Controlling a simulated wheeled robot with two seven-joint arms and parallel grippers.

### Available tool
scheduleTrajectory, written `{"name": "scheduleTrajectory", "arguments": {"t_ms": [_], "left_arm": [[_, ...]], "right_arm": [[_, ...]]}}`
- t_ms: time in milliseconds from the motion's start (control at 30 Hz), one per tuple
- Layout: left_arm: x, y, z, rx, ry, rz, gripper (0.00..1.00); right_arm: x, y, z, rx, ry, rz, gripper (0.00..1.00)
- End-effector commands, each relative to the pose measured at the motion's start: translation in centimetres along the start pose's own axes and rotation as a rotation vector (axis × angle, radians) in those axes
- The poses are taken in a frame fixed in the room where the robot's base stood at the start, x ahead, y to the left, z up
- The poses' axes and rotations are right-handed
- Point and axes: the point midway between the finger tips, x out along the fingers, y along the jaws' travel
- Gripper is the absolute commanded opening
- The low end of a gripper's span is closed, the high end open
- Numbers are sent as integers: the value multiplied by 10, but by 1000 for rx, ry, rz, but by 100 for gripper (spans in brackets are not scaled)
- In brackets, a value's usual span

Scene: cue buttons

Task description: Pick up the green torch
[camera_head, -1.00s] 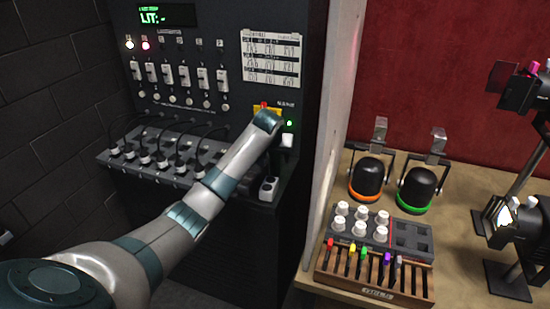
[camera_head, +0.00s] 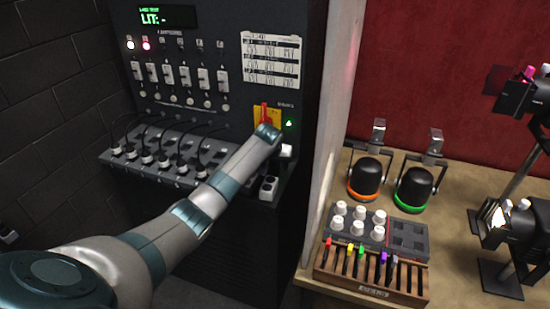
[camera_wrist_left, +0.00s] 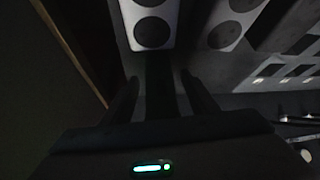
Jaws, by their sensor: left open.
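A small green-ended stick (camera_head: 361,248) stands in a slot of the wooden rack (camera_head: 372,292) on the table at right; it may be the green torch, but it is too small to be sure. A black lamp with a green ring (camera_head: 415,188) stands behind it. My left arm reaches to the dark control cabinet, well left of the rack. My left gripper (camera_wrist_left: 160,97) is open and empty in the left wrist view, just short of a white plate with two round dark sockets (camera_wrist_left: 152,12). Its fingers are hard to make out in the head view. My right gripper is not in view.
A yellow plate with a red lever (camera_head: 265,114) is on the cabinet (camera_head: 215,30) above my left wrist. A partition edge (camera_head: 328,150) separates cabinet and table. A box of white knobs (camera_head: 408,258), an orange-ringed lamp (camera_head: 365,181) and spotlights (camera_head: 502,222) crowd the table.

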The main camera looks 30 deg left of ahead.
Motion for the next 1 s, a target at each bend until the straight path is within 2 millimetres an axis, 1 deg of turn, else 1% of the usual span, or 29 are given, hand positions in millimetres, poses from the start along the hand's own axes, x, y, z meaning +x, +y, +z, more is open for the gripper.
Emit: {"name": "scheduleTrajectory", "arguments": {"t_ms": [400, 433, 467, 500, 567, 600, 633, 1000], "left_arm": [[0, 0, 0, 0, 0, 0, 54], [0, 0, 0, 0, 0, 0, 49], [0, 0, 0, 0, 0, 0, 42], [0, 0, 0, 0, 0, 0, 32], [0, 0, 0, 0, 0, 0, 18], [0, 0, 0, 0, 0, 0, 8], [0, 0, 0, 0, 0, 0, 2], [-4, 0, -4, -1, 3, 1, 2]], "right_arm": [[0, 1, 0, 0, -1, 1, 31], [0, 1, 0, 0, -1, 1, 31], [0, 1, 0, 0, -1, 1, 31], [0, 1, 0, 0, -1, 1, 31], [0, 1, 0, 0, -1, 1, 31], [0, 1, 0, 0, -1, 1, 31], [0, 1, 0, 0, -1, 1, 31], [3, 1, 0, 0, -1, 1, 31]]}}
